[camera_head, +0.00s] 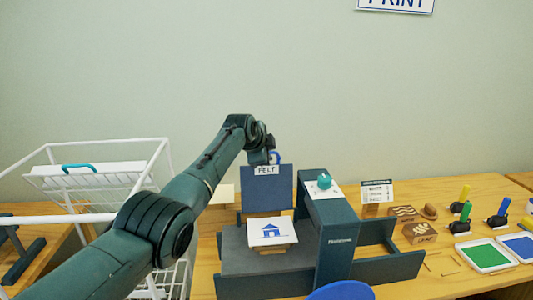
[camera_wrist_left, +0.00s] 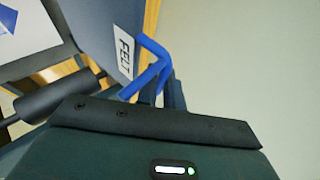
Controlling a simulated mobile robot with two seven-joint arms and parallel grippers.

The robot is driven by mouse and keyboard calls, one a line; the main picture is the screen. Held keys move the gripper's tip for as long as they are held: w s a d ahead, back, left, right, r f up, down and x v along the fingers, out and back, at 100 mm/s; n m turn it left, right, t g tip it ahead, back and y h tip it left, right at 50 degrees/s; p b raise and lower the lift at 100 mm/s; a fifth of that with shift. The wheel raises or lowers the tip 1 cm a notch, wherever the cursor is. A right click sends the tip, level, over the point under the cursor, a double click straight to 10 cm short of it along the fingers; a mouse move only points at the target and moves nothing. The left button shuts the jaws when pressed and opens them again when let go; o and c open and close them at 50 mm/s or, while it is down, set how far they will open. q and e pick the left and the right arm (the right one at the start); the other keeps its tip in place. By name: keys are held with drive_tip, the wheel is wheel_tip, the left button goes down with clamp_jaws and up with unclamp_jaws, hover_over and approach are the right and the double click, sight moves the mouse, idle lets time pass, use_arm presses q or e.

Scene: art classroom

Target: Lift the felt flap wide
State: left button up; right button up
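The felt flap (camera_head: 267,196) is a dark blue panel standing up at the back of the press bed in the head view, with a white FELT label on its top edge. Its blue handle (camera_head: 277,157) sticks up there. In the wrist view the flap (camera_wrist_left: 98,22) and bent blue handle (camera_wrist_left: 155,60) are close to my gripper. My left gripper (camera_head: 270,158) is at the handle; its fingers are mostly hidden, so I cannot tell whether they are closed on it. My right gripper is out of view.
A white card with a blue house print (camera_head: 272,232) lies on the grey press bed (camera_head: 238,256). The press housing (camera_head: 334,225) with a teal knob stands to its right. A white wire rack (camera_head: 150,160) is at left. Stamp blocks (camera_head: 420,233) and ink pads (camera_head: 487,255) are at right.

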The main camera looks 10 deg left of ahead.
use_arm(q)
drive_tip(key=o, duration=0.4)
drive_tip(key=shift+f, duration=0.2)
drive_tip(key=shift+o, duration=0.2)
drive_tip(key=shift+s+a, duration=0.1)
drive_tip(key=shift+s+a+r, duration=0.1)
drive_tip(key=shift+s+r, duration=0.2)
drive_tip(key=shift+r, duration=0.1)
drive_tip(key=b+v, duration=0.3)
drive_tip(key=v, duration=0.9)
drive_tip(key=shift+r, duration=0.2)
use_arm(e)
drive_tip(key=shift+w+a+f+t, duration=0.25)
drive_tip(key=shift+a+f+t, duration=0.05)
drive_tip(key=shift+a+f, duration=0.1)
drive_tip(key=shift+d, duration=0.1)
